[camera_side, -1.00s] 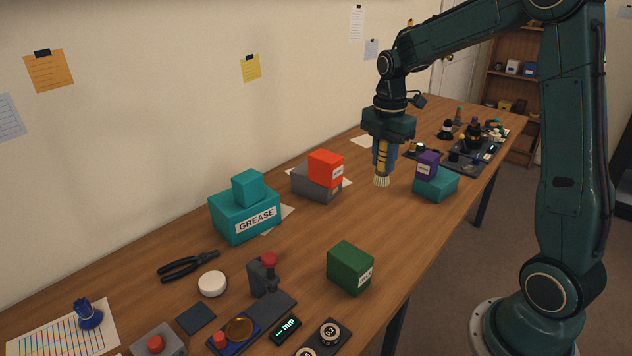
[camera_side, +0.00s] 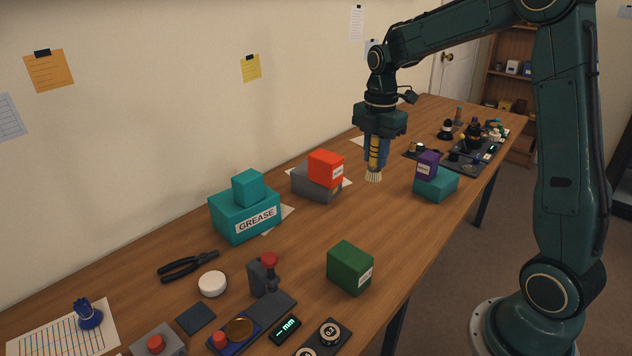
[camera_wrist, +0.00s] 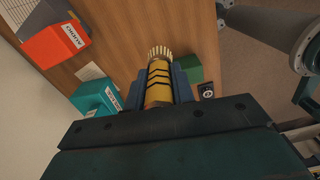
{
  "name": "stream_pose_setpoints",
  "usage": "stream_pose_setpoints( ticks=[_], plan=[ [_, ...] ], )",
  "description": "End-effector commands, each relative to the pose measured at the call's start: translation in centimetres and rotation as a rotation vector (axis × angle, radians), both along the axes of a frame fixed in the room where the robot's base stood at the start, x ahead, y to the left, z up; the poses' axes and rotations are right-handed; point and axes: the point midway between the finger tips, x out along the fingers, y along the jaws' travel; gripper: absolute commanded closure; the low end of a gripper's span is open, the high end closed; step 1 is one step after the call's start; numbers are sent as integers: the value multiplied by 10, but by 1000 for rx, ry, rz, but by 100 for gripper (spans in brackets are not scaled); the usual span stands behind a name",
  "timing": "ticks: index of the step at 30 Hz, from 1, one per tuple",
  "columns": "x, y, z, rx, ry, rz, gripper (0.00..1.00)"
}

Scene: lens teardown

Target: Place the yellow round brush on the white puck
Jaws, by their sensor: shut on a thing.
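My gripper (camera_side: 377,152) is shut on the yellow round brush (camera_side: 373,154), which has dark bands and pale bristles pointing down. It hangs above the table, right of the orange box. In the wrist view the yellow brush (camera_wrist: 159,85) sits between the blue fingers of my gripper (camera_wrist: 163,88). The white puck (camera_side: 212,284) lies flat on the table at the front left, well apart from the brush, with nothing on it. I do not make it out in the wrist view.
A teal grease box (camera_side: 240,216) with a smaller block on top and an orange box (camera_side: 326,168) on a grey one stand along the wall side. A green box (camera_side: 350,267), pliers (camera_side: 188,266) and a gauge stand (camera_side: 266,275) surround the puck's area. The table's middle is clear.

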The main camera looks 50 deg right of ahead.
Motion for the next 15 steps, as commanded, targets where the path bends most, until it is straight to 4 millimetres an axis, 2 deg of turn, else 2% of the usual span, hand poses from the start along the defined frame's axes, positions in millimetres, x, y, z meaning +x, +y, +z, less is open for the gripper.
stream_pose_setpoints(
  ticks=[8, 15],
  plan=[
    [52, 34, 9, 0, -1, 26, 98],
    [100, 82, 17, 0, -2, 48, 98]
  ],
)
